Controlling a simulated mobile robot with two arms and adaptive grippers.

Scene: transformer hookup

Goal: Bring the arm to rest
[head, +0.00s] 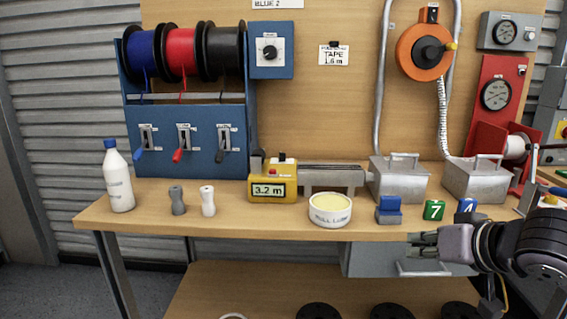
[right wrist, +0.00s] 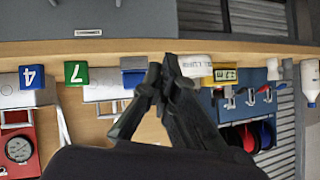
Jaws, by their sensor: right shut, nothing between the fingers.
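My right gripper (head: 424,245) reaches in from the right of the head view, in front of the bench's front edge and below the bench top. Its fingers point left and are shut and empty. In the right wrist view, which looks at the bench upside down, the fingertips (right wrist: 163,72) meet near the picture's middle. My left gripper is not in view.
The wooden bench (head: 260,220) holds a white bottle (head: 119,180), a yellow meter reading 3.2 m (head: 270,188), a tub of pull lube (head: 330,212), a blue block (head: 388,212), a green 7 block (head: 434,210) and a blue 4 block (head: 467,206). A grey drawer (head: 375,262) hangs below.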

